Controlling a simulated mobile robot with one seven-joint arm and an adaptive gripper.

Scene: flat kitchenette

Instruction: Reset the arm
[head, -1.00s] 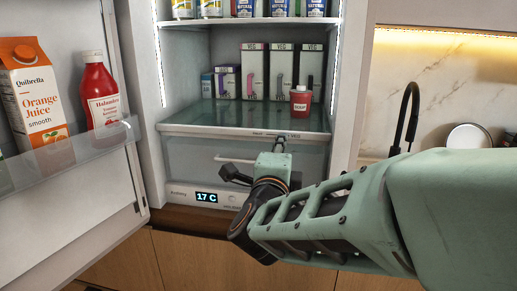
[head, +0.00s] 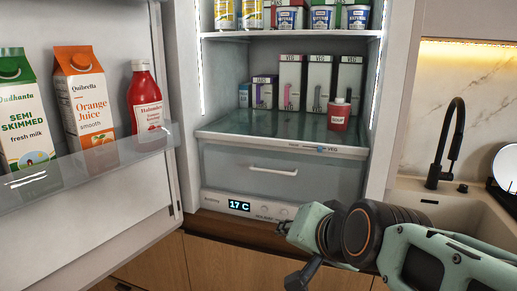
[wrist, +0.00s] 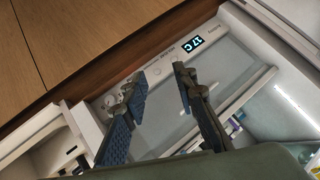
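My arm (head: 430,250) reaches in from the lower right in the head view, with its wrist low in front of the fridge's lower edge. My gripper shows in the wrist view (wrist: 160,88) with its two fingers apart and nothing between them. Beyond the fingers is the fridge's drawer and its display panel, which reads 17 C. In the head view the fingers are mostly hidden behind the wrist.
The open fridge door (head: 90,215) stands at the left with cartons and a ketchup bottle (head: 146,100). A red soup container (head: 339,114) sits on the glass shelf (head: 270,128). A drawer (head: 280,172) is below. A sink with a black tap (head: 446,150) is at the right.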

